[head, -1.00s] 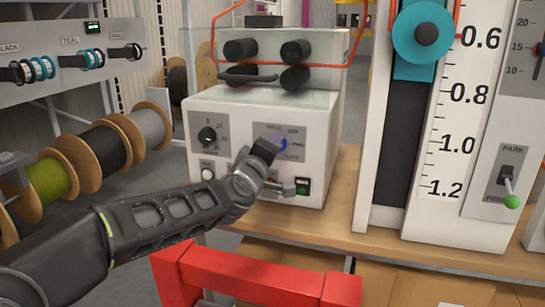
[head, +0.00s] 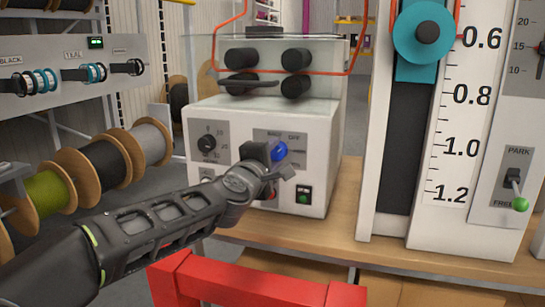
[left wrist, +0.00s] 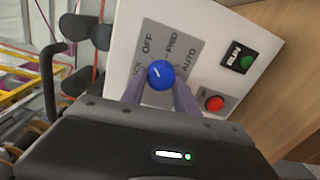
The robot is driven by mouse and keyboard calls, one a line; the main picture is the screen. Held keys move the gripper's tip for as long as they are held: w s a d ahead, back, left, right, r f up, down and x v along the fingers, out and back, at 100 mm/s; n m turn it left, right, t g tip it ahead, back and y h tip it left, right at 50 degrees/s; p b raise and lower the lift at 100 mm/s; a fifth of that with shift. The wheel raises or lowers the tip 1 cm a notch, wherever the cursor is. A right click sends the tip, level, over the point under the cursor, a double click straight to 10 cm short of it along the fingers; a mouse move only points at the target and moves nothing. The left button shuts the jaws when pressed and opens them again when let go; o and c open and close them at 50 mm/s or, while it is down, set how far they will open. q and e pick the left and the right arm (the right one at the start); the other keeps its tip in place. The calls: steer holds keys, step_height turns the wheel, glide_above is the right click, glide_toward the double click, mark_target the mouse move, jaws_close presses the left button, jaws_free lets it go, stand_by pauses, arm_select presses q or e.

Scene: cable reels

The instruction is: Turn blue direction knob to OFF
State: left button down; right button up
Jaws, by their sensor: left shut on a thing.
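The blue direction knob (head: 280,150) sits on a grey label plate on the front of a white machine (head: 312,150). My left gripper (head: 272,163) reaches it from the lower left and partly covers it and its plate. In the left wrist view the blue knob (left wrist: 160,74) lies between the two fingers of my left gripper (left wrist: 159,92), which are shut on it. A short white mark shows on its face. The labels OFF, FWD and AUTO can be read around it; which one the mark points at is hard to tell. My right gripper is out of view.
A green RUN button (left wrist: 247,61) and a red button (left wrist: 214,103) sit close beside the knob's plate. A black dial (head: 207,142) is to its left. Cable spools (head: 105,160) stand at the left. A red frame (head: 260,287) lies low in front.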

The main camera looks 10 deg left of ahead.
arm_select(q)
steer(key=c, duration=0.9)
jaws_free()
steer(key=shift+s, duration=0.1)
steer(key=s, duration=0.7)
steer(key=shift+s+a+r, duration=0.1)
steer(key=shift+s+a, duration=0.15)
steer(key=shift+s, duration=0.05)
